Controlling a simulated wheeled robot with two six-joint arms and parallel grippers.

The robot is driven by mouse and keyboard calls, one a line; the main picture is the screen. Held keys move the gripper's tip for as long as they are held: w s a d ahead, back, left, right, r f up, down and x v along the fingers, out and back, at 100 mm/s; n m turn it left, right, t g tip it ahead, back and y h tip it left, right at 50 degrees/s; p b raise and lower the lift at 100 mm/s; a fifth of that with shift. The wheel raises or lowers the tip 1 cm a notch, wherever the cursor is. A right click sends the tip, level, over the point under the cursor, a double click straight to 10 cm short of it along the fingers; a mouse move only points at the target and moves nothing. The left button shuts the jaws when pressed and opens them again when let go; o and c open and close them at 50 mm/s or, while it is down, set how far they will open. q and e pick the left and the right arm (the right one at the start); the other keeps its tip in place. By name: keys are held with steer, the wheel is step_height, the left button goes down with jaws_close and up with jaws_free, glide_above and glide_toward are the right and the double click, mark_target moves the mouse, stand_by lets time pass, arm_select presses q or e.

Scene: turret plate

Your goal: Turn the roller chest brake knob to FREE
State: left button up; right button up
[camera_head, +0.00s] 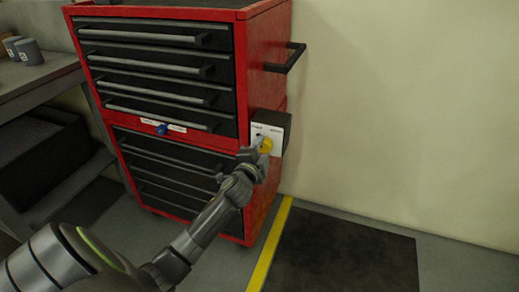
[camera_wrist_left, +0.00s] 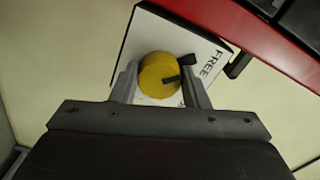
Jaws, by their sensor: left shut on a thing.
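The red roller chest (camera_head: 242,70) with black drawers stands against the wall. On its right side is a black box with a white label plate (camera_head: 258,129) and a yellow brake knob (camera_head: 266,144). My left gripper (camera_head: 260,153) is at this knob. In the left wrist view the yellow knob (camera_wrist_left: 157,72) sits between the two fingers of my left gripper (camera_wrist_left: 158,85), which is shut on it. A black mark on the knob points right, towards the word FREE on the white plate (camera_wrist_left: 148,32). The other label is hidden or too small to read. My right gripper is out of view.
A black side handle (camera_head: 288,60) juts out above the knob. A blue knob (camera_head: 161,129) with small labels is on the chest front. A workbench (camera_head: 40,72) with grey cups stands at left. Floor with a yellow line (camera_head: 270,246) and a dark mat (camera_head: 345,255) lies at right.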

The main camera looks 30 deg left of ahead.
arm_select(q)
steer(key=shift+w+d+r, duration=0.1)
steer(key=shift+d+r, duration=0.05)
steer(key=shift+r, duration=0.25)
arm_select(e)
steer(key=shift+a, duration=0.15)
arm_select(q)
steer(key=o, duration=0.9)
steer(key=shift+o, duration=0.4)
steer(key=shift+f, duration=0.1)
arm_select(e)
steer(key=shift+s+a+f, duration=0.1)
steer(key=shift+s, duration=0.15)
arm_select(q)
steer(key=shift+f, duration=0.1)
steer(key=shift+s, duration=0.35)
steer(key=v, duration=1.7)
steer(key=shift+p, duration=0.3)
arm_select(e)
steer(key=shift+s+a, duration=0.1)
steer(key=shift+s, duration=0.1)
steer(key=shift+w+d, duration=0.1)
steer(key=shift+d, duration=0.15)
